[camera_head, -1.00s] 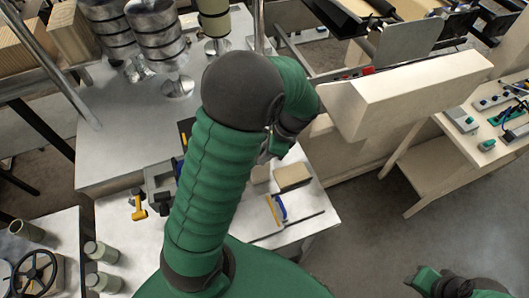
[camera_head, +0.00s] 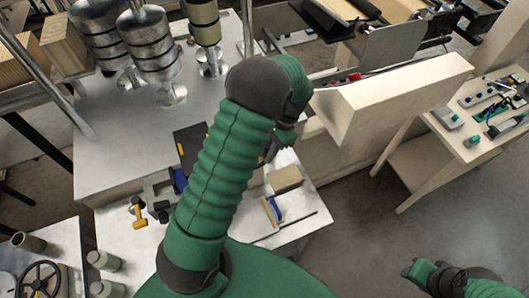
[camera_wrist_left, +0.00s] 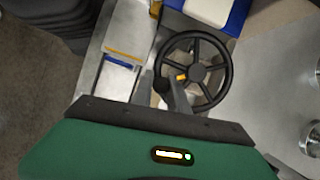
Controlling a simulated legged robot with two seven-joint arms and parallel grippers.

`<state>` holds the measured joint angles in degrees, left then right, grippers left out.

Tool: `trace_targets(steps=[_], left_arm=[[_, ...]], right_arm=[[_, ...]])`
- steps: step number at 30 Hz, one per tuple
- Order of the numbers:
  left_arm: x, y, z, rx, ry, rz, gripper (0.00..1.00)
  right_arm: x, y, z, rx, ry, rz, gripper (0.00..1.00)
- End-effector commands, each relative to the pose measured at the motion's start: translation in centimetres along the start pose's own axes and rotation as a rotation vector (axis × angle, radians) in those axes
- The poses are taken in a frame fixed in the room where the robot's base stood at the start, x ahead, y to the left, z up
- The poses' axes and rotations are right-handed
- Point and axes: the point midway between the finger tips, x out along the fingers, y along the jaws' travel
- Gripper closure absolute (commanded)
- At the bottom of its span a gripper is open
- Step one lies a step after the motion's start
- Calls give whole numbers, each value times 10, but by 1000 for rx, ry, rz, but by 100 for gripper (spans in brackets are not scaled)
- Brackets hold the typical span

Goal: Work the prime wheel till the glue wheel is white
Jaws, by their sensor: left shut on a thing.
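A black spoked handwheel (camera_wrist_left: 222,72) with a small orange mark near its hub shows in the left wrist view. I take it to be the prime wheel. The dark fingers of my left gripper (camera_wrist_left: 168,84) are shut on the left part of this wheel. In the head view my left gripper (camera_head: 277,143) is small and partly hidden behind my green forearm, and the wheel cannot be made out there. My right gripper (camera_head: 422,272) is at the lower right, away from the benches; its fingers are unclear. I cannot identify the glue wheel or its colour.
A metal bench (camera_head: 115,165) carries several metal rollers (camera_head: 152,52). Near my arm lie a tan block (camera_head: 285,179) and a blue-and-yellow tool (camera_head: 273,210). Another black handwheel (camera_head: 39,266) stands lower left.

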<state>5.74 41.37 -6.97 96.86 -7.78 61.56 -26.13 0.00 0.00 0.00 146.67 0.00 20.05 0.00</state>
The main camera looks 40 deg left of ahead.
Motion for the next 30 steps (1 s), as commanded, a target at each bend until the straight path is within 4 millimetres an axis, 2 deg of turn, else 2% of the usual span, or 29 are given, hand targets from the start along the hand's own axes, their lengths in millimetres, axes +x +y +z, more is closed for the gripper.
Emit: trace_targets(steps=[6, 18, 30], left_arm=[[-7, -12, -9, -194, 2, 73, 100], [-12, -29, -24, -536, 1, 216, 100], [-13, -43, -30, -764, 0, 312, 100]], right_arm=[[-9, 0, -2, 0, 0, 0, 64], [-13, 0, -3, 0, 0, 0, 64], [-13, 0, -3, 0, 0, 0, 64]])
